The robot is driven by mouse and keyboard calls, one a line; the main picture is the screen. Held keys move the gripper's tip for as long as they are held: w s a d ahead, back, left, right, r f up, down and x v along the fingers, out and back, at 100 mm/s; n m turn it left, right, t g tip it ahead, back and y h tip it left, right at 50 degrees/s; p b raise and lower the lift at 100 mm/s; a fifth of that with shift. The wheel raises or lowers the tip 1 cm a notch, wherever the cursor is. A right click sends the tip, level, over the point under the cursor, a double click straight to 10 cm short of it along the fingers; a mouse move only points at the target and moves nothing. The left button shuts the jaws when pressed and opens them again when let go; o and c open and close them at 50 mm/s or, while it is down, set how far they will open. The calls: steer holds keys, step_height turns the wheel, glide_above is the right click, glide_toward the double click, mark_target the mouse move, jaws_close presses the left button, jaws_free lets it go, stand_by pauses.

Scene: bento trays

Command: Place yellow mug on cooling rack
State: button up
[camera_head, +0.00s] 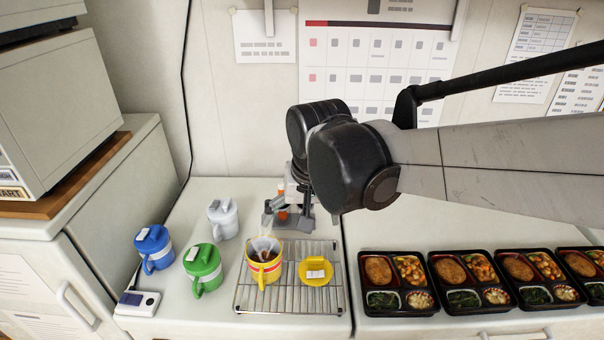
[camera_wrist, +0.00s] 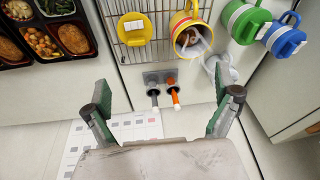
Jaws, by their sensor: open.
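The yellow mug (camera_head: 265,268) stands on the left part of the wire cooling rack (camera_head: 330,300), its top open with something brown and white inside. It also shows in the wrist view (camera_wrist: 178,22), near the edge of the rack (camera_wrist: 112,22). A round yellow lid (camera_head: 315,271) with a white label lies flat on the rack just right of the mug. My gripper (camera_wrist: 163,105) is open with nothing between its fingers. It is behind the rack, apart from the mug, and partly hidden by my arm in the head view.
White (camera_head: 223,218), green (camera_head: 203,268) and blue (camera_head: 154,248) lidded mugs stand left of the rack. A small holder with grey and orange sticks (camera_wrist: 160,80) stands behind the rack. A white device (camera_head: 137,302) lies front left. Several bento trays (camera_head: 398,308) line the right counter.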

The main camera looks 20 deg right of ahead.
steer(key=s+d+r+n+t, duration=0.1)
steer(key=s+d+r+t, duration=0.1)
steer(key=s+d+t, duration=0.2)
steer(key=shift+s+d+n+h, duration=0.35)
steer(key=shift+s+d, duration=1.45)
steer(key=shift+s, duration=1.15)
steer(key=shift+f, duration=0.1)
step_height(320, 180, down, 6)
steer(key=b, duration=0.6)
step_height(320, 180, up, 19)
steer(key=p, duration=1.9)
steer(key=shift+r, duration=0.2)
